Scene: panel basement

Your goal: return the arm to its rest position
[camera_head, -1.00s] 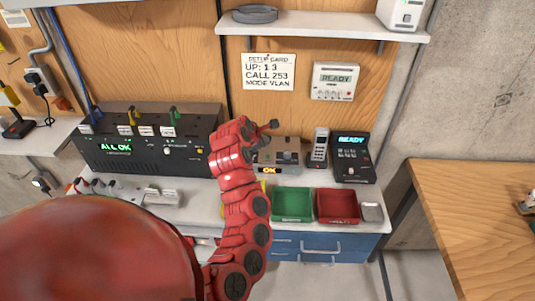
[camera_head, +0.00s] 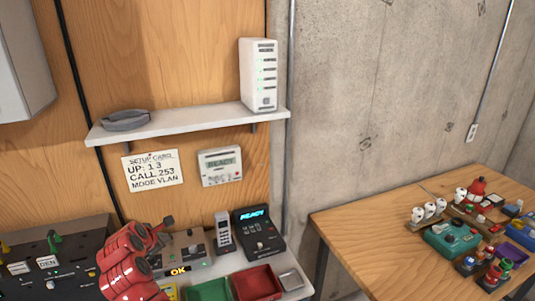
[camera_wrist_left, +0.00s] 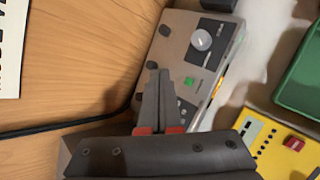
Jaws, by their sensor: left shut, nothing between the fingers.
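My left arm is red and comes up from the bottom left in the head view. Its gripper (camera_head: 163,230) is in front of the grey box with the orange OK display (camera_head: 190,255). In the left wrist view the dark fingers (camera_wrist_left: 158,97) are together with nothing between them. They lie over the same grey box (camera_wrist_left: 182,60), which shows a round knob and a green button. Whether the fingers touch it I cannot tell. My right gripper is in neither view.
A phone handset (camera_head: 224,234) and a dark READY unit (camera_head: 258,233) stand right of the grey box. A green tray (camera_head: 208,291) and a red tray (camera_head: 257,284) are in front. A shelf (camera_head: 190,124) is above. A wooden table (camera_head: 350,232) with several items stands right.

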